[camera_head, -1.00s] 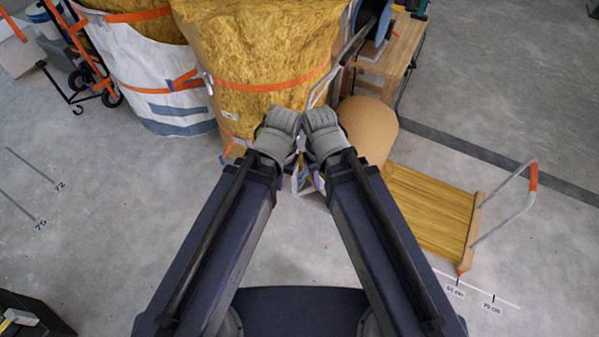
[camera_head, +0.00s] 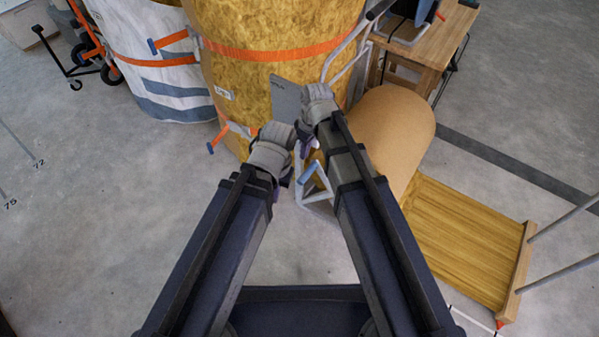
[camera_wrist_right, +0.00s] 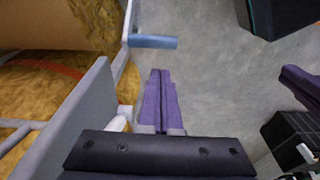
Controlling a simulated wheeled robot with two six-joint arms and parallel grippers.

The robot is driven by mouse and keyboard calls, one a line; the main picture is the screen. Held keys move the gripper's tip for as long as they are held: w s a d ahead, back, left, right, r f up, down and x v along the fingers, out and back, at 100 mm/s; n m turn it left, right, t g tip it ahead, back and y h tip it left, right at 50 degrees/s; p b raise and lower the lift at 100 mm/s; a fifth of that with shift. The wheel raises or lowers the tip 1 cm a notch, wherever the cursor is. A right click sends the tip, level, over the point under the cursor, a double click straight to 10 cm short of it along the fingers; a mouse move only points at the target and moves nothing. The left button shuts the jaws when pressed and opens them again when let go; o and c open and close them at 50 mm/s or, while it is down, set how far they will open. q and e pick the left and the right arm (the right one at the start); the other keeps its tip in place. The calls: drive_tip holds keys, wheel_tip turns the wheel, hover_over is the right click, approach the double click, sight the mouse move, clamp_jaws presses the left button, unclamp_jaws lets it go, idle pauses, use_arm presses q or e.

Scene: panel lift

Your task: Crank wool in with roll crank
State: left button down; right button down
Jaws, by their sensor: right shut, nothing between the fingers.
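The crank shows as a blue handle (camera_head: 309,172) on a grey metal frame, low in front of the big yellow wool roll (camera_head: 275,30). In the right wrist view the blue handle (camera_wrist_right: 152,42) sits just beyond my fingertips, apart from them. My right gripper (camera_head: 308,141) is shut and empty, left of its forearm; its purple fingers (camera_wrist_right: 160,75) are pressed together in the wrist view. My left gripper (camera_head: 284,187) hangs beside it, lower and to the left; its fingers are mostly hidden by the wrist.
A grey plate (camera_head: 286,97) stands before the wool. A tan cylinder (camera_head: 400,125) and a low cart with a yellow deck (camera_head: 455,235) are to the right, a wooden bench (camera_head: 440,35) behind.

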use_arm(q)
drive_tip(key=shift+w+f, duration=0.25)
drive_tip(key=shift+f, duration=0.35)
use_arm(e)
drive_tip(key=shift+w+a+f, duration=0.1)
drive_tip(key=shift+w+f, duration=0.45)
use_arm(q)
drive_tip(key=shift+f+b, duration=0.1)
drive_tip(key=shift+b, duration=0.2)
use_arm(e)
drive_tip(key=shift+f, duration=0.1)
